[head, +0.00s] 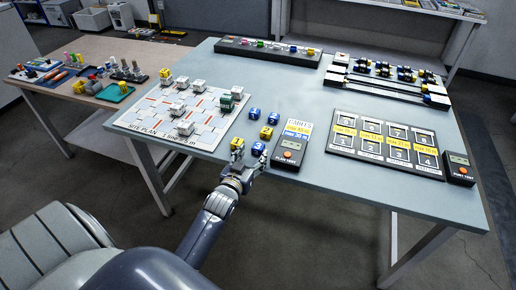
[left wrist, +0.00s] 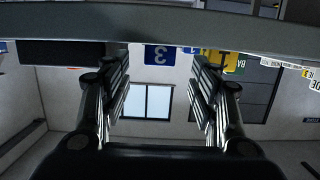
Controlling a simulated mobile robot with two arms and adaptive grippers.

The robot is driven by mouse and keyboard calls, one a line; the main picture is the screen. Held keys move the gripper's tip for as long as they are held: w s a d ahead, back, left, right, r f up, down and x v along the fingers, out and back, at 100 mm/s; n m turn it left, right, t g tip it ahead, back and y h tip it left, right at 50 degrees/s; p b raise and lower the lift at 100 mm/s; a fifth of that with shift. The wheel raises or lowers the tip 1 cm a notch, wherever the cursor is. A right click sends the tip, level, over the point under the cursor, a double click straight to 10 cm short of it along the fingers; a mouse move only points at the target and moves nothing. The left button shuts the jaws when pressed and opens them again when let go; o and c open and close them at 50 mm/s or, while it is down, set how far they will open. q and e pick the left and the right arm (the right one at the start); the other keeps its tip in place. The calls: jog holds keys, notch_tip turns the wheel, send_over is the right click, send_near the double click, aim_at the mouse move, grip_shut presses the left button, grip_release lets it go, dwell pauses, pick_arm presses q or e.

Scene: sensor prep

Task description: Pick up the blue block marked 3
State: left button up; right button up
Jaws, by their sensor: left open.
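The blue block marked 3 (left wrist: 160,54) shows upside down in the left wrist view, ahead of and between my fingertips. It appears to be the blue block (head: 258,148) near the table's front edge in the head view, though its number is too small to read there. My left gripper (head: 246,166) is open and empty just in front of it, at the table edge. The two open fingers also show in the left wrist view (left wrist: 163,85). A yellow block (head: 237,144) stands left of the blue one; it is partly behind a finger in the left wrist view.
Other blue blocks (head: 255,113) and a yellow block (head: 266,132) stand just behind. A black device (head: 288,152) sits close on the right. The site plan board (head: 150,128) with small models lies left. A numbered panel (head: 385,165) lies right. The table's front edge is close to my gripper.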

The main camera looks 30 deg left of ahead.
aim_at(258, 146)
pick_arm(q)
jog(key=x, duration=0.4)
jog(key=shift+r, duration=0.1)
jog(key=c, duration=1)
